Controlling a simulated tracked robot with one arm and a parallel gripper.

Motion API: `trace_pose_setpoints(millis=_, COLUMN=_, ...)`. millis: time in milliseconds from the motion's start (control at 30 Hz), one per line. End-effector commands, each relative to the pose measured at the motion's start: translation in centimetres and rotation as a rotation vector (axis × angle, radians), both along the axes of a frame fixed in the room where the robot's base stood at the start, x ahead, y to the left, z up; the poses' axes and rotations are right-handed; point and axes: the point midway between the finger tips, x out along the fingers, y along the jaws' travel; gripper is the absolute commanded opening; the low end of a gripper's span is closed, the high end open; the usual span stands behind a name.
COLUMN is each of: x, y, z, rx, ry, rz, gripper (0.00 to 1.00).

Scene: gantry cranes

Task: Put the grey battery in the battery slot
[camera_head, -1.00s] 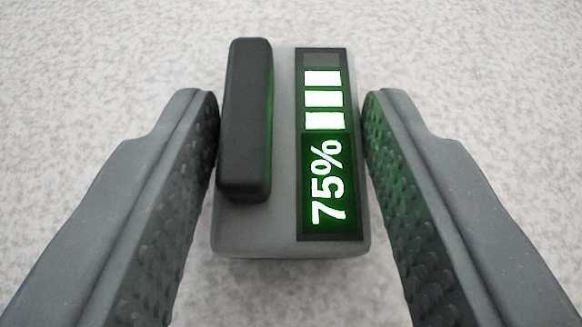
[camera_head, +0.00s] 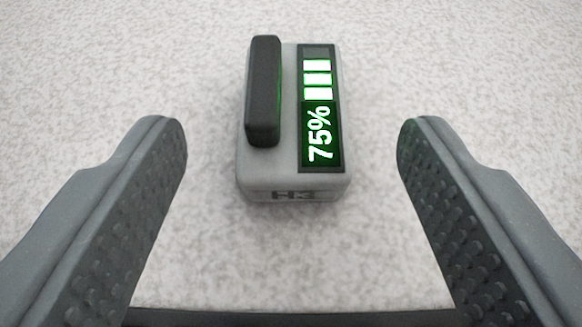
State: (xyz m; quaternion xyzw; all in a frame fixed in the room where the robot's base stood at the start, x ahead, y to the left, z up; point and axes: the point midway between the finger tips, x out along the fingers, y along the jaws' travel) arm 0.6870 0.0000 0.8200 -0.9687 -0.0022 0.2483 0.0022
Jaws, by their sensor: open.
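The grey battery (camera_head: 267,175) sits on the speckled pale surface in the upper middle of the view. It has a raised black handle (camera_head: 263,92) along its left side and a lit green display (camera_head: 319,140) reading 75% on its right side. Dark marking shows on its near face. My gripper (camera_head: 292,140) is open and empty, its two textured jaws wide apart, one to the left and one to the right of the battery, with clear gaps and no contact. The battery slot is not in view.
The speckled surface (camera_head: 480,70) is clear around the battery. A dark strip (camera_head: 290,317) runs along the bottom edge of the view between the jaws; I cannot tell what it is.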

Motion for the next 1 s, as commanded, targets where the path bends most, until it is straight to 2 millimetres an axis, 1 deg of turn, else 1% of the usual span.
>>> trace_pose_setpoints(millis=33, x=-0.9, y=0.0, z=0.7, rx=0.0, ry=-0.001, rz=0.001, gripper=0.61)
trace_pose_setpoints(millis=100, x=-1.9, y=-0.1, z=1.4, rx=0.0, ry=-0.003, rz=-0.001, gripper=0.61)
trace_pose_setpoints(millis=233, x=-4.0, y=0.0, z=2.4, rx=-0.002, ry=0.001, rz=0.001, gripper=0.61)
trace_pose_setpoints(millis=333, x=-5.3, y=-0.1, z=3.2, rx=0.0, ry=-0.002, rz=-0.001, gripper=0.61)
trace_pose_setpoints(millis=500, x=-6.7, y=0.0, z=3.7, rx=0.0, ry=0.001, rz=0.0, gripper=0.61)
trace_pose_setpoints(millis=633, x=-7.2, y=-0.1, z=3.9, rx=0.0, ry=0.0, rz=-0.001, gripper=0.61)
trace_pose_setpoints(millis=900, x=-7.2, y=-0.1, z=4.1, rx=0.0, ry=-0.002, rz=-0.001, gripper=0.61)
trace_pose_setpoints(millis=967, x=-7.0, y=-0.2, z=4.8, rx=0.002, ry=-0.009, rz=0.001, gripper=0.61)
trace_pose_setpoints(millis=1000, x=-6.7, y=-0.3, z=5.7, rx=0.005, ry=-0.02, rz=0.005, gripper=0.61)
